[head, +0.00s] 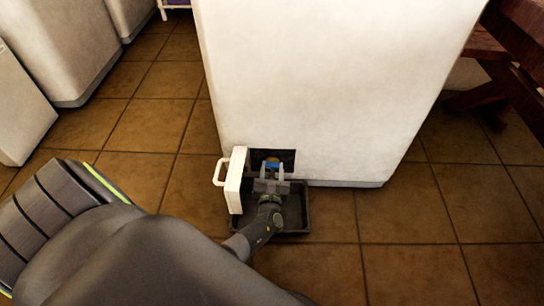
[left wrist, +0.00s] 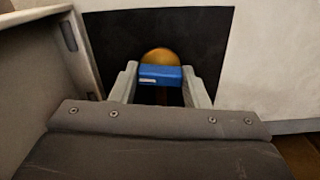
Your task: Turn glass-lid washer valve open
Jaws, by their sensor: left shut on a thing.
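The white washer (head: 320,80) stands on the tiled floor with a small dark opening (left wrist: 115,40) low at its front left. A hinged white flap (head: 235,180) with a handle stands open at the left of this opening. Inside is the valve, a blue bar-shaped handle (left wrist: 161,76) in front of a round brass-coloured part (left wrist: 160,57). My left gripper (head: 272,172) reaches into the opening, and its two fingers are shut on the blue handle, one on each side. The left wrist view shows the fingers (left wrist: 162,88) too. My right gripper is not in view.
A dark shallow tray (head: 296,215) lies on the floor under the opening, below my left gripper. Other white appliances (head: 60,45) stand at the left. A dark red wooden bench (head: 490,60) is at the right. The tiles at the front right are clear.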

